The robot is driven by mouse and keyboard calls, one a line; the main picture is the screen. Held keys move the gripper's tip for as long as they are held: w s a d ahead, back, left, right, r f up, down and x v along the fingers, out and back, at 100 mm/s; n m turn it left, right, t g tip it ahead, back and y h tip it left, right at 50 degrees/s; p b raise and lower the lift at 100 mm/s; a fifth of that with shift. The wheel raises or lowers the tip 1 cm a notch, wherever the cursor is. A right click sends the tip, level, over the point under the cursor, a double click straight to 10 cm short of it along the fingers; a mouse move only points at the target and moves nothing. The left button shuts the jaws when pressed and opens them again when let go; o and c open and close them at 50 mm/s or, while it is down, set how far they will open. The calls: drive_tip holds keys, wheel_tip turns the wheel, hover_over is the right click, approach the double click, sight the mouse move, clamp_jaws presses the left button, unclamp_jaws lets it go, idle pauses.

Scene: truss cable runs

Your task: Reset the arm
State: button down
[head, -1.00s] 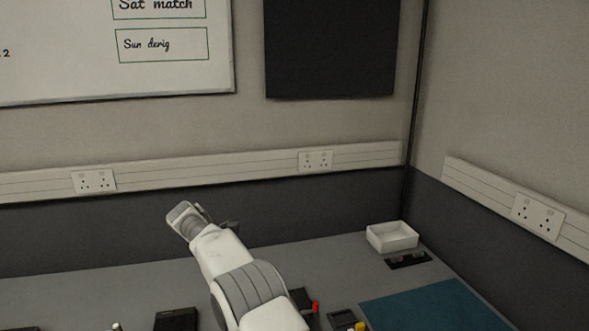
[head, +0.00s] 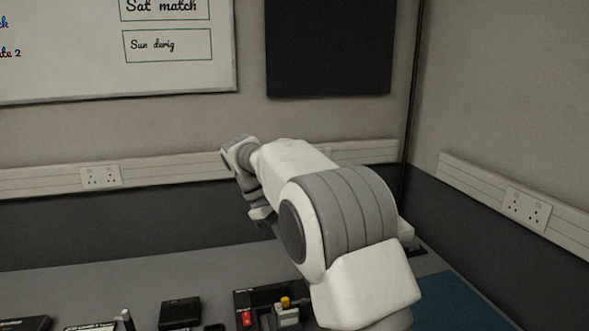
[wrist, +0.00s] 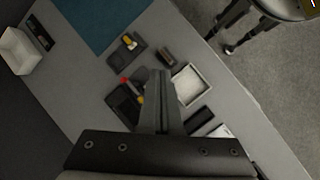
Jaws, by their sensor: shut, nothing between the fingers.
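My gripper (wrist: 162,76) is shut and empty in the wrist view, its two fingers together and pointing over the bench. In the head view my arm is raised over the bench, bent at a large grey joint, and the gripper end (head: 262,214) is small and partly hidden behind the arm. No object is held.
The grey bench (wrist: 85,95) holds a black tray with a red-tipped item (wrist: 125,103), a black tray with a yellow-topped item (wrist: 127,50), a white tray (wrist: 190,87), a blue mat (wrist: 103,22) and a white bin (wrist: 17,52). A stool (wrist: 262,14) stands beside it.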

drive_tip(key=s+d+r+m+t+y, duration=0.35)
drive_tip(key=s+d+r+m, duration=0.35)
drive_tip(key=s+d, duration=0.55)
drive_tip(key=s+d+f+m+t+y, duration=0.1)
drive_tip(key=s+f+m, duration=0.1)
drive_tip(key=s, duration=0.5)
drive_tip(key=s+d+f+m+t, duration=0.1)
drive_tip(key=s+f+m+t, duration=0.1)
drive_tip(key=s, duration=0.6)
drive_tip(key=shift+s+y, duration=0.2)
drive_tip(key=shift+y, duration=0.15)
